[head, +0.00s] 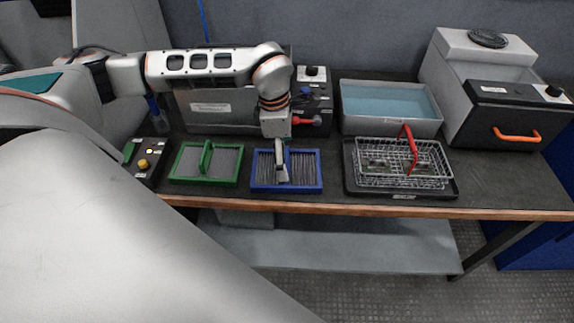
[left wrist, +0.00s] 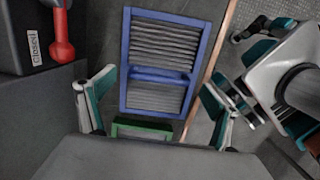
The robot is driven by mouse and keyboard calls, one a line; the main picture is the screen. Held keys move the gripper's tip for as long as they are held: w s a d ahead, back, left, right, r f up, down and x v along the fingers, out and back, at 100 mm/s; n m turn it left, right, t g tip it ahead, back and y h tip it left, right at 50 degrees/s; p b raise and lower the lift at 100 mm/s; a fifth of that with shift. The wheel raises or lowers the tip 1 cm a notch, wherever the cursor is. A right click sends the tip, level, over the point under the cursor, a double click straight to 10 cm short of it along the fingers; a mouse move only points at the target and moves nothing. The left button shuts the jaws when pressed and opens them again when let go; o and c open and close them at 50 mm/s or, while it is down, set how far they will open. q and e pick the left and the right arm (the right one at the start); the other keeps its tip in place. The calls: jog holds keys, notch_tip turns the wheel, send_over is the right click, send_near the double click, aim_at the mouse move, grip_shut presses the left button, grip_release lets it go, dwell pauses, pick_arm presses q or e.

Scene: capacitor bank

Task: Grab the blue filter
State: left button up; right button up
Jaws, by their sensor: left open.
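The blue filter (head: 301,170) is a blue rectangular frame with grey pleats and a blue middle bar, lying flat on the dark bench near its front edge. In the left wrist view the blue filter (left wrist: 160,60) lies ahead of and between the fingers. My left gripper (head: 281,172) points down over the filter's middle and hides part of the bar. In the left wrist view my left gripper (left wrist: 150,98) is open with nothing between its fingers; I cannot tell its exact height above the filter.
A green filter (head: 190,164) lies to the left, beside a control box (head: 147,158). A wire basket with a red handle (head: 409,146) sits on a black tray (head: 353,188) to the right. Behind are a blue-filled basin (head: 435,121) and a machine with an orange handle (head: 516,136).

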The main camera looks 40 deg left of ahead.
pick_arm(q)
jog(key=shift+f, duration=1.1)
jog(key=shift+w+d, duration=0.1)
jog(key=c, duration=1.4)
jog(key=shift+o, duration=0.2)
jog(key=shift+r, duration=0.15)
